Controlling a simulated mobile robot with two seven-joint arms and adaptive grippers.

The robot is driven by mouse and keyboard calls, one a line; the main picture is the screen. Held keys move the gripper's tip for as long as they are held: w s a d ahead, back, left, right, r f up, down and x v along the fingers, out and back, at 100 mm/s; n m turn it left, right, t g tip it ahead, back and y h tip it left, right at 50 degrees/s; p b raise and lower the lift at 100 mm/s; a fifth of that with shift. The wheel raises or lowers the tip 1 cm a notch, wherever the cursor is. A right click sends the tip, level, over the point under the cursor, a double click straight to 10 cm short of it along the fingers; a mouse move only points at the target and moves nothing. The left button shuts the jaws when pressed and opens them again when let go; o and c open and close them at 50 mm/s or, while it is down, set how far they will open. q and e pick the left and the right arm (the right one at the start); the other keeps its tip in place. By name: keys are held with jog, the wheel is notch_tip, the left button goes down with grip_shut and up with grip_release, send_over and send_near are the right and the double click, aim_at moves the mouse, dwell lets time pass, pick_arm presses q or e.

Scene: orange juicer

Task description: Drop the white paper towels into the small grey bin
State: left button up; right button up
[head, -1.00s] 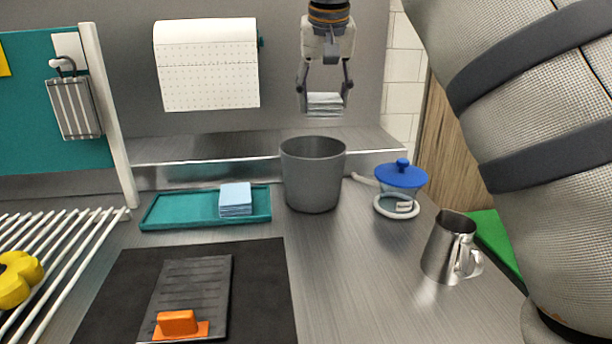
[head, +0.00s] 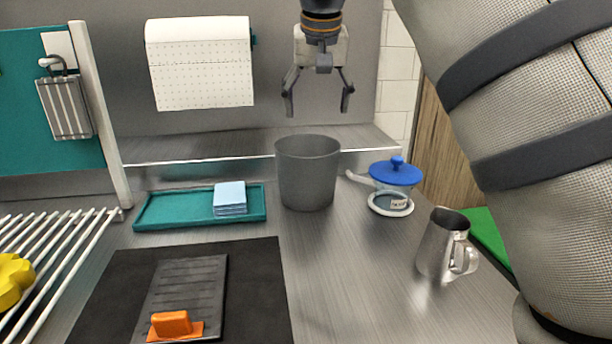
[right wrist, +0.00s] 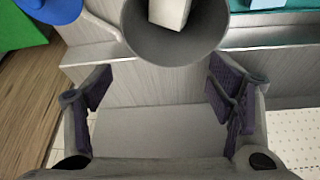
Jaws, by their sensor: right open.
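The small grey bin (head: 307,180) stands upright on the steel counter, right of the teal tray. My right gripper (head: 317,104) is open and empty above the bin, its fingers spread and pointing down. In the right wrist view the bin (right wrist: 140,40) is at the top, beyond the open right gripper (right wrist: 160,95). The white paper towels (right wrist: 169,10) lie inside the bin as a pale stack, partly cut off by the frame edge. The head view does not show them behind the bin's wall. My left gripper is not in view.
A teal tray (head: 160,213) holds a light blue stack of towels (head: 230,197). A blue-lidded glass pot (head: 394,177) and a steel jug (head: 447,243) stand right of the bin. A paper roll (head: 202,65) hangs on the back wall. A white wire rack (head: 55,270) is at left.

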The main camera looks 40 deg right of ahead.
jog(key=v, duration=1.1)
